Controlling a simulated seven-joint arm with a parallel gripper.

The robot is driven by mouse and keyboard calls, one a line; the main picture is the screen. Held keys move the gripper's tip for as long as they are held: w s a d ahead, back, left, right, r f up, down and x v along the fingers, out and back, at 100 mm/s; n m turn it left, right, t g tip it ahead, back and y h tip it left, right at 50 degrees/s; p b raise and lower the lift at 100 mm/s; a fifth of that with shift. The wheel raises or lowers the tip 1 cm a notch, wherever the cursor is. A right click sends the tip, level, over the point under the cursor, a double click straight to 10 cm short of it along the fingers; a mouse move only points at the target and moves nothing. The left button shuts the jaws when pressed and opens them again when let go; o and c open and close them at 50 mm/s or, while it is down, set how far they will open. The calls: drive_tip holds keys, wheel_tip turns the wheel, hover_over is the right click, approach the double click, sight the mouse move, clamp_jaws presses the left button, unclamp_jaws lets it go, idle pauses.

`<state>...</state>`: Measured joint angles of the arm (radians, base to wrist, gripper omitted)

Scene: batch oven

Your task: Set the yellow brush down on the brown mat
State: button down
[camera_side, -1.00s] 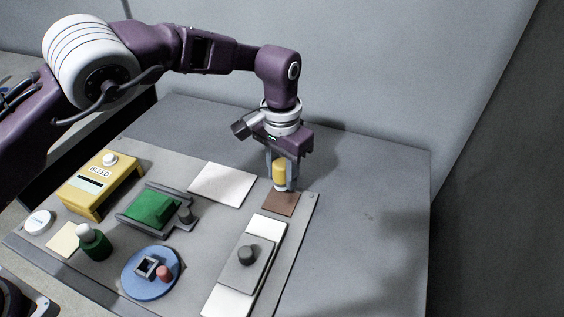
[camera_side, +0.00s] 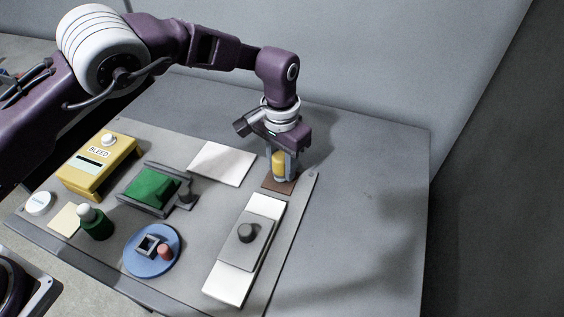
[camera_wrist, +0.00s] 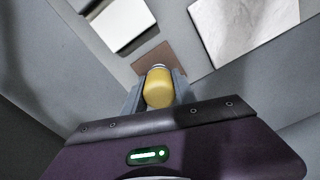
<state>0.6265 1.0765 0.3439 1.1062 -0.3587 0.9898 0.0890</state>
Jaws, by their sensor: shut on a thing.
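The yellow brush (camera_side: 278,163) is a short upright cylinder with a pale lower end. My gripper (camera_side: 284,172) is shut on it and points straight down. In the wrist view the brush (camera_wrist: 158,88) sits between the two fingers of my gripper (camera_wrist: 157,98). The brown mat (camera_side: 270,185) is directly under the brush, at the back right of the grey board. It also shows past the brush in the wrist view (camera_wrist: 176,54). The brush's lower end is at or just above the mat; I cannot tell whether they touch.
A white sheet (camera_side: 222,163) lies left of the mat. A long white plate (camera_side: 225,284) with a grey knobbed block (camera_side: 247,233) lies in front. A green block in a grey holder (camera_side: 150,191), a blue disc (camera_side: 137,265) and a yellow BLEED box (camera_side: 97,165) are further left.

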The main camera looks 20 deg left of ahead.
drive_tip(key=shift+f, duration=0.45)
drive_tip(key=c, duration=0.9)
unclamp_jaws()
